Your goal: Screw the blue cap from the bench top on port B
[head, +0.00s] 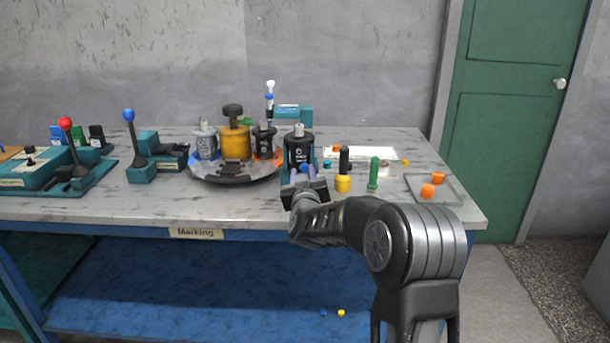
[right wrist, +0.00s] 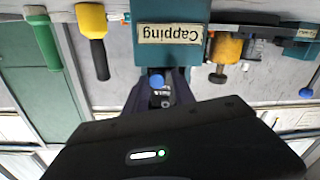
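A small blue cap (head: 304,169) shows between the fingertips of my right gripper (head: 303,173), in front of the black motor (head: 299,150) on the teal capping station. In the right wrist view, which is upside down, the blue cap (right wrist: 156,81) sits between the two dark fingers (right wrist: 161,86), below the Capping label. The fingers flank the cap closely; I cannot tell whether they press on it. The cap lies against the motor's front side. Whether it sits on a port, and the port lettering, cannot be read. My left gripper is not in view.
A yellow-and-black tool (head: 343,178) and a green-handled tool (head: 373,174) stand just right of the gripper. A round turntable (head: 215,176) with motors is left. A blue cap (head: 323,313) lies on the lower shelf.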

